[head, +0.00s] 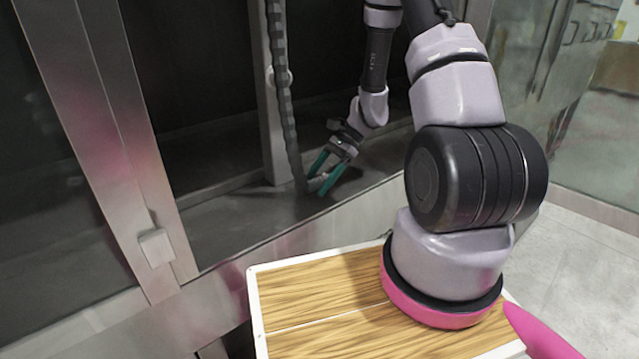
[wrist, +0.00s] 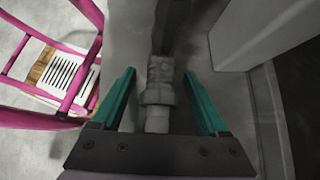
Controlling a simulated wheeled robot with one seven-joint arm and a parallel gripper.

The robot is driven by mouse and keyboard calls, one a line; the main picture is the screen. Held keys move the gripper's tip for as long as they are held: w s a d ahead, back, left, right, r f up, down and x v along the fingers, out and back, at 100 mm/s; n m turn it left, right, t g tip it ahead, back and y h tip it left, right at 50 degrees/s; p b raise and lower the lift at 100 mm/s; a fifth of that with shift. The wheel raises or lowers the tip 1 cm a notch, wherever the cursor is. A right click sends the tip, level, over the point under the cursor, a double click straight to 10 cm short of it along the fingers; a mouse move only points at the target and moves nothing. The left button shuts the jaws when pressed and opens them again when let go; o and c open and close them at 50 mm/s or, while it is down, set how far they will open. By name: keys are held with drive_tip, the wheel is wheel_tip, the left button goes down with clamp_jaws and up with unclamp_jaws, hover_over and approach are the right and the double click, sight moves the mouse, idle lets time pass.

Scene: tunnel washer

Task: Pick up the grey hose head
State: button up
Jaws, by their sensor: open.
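The grey hose head (wrist: 159,82) shows in the wrist view, between the two green fingers of my gripper (wrist: 159,74), with a pale end towards the gripper's palm. The fingers are apart, with a visible gap on each side of the hose head. In the head view, a dark ribbed hose (head: 284,100) hangs down inside the washer opening. My gripper (head: 317,183) reaches in there from the right, its green fingers open around the hose's lower end. The hose head is small and partly hidden by the fingers in the head view.
A steel post (head: 262,90) stands just behind the hose. A metal sill (head: 310,222) runs along the front of the opening, and a steel frame (head: 110,110) with a small box stands at left. In the wrist view, a pale upright (wrist: 265,30) is close at right.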

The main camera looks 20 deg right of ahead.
sight(319, 178)
clamp_jaws()
wheel_tip(319, 178, up, 10)
drive_tip(key=shift+r, duration=0.1)
idle(0.7)
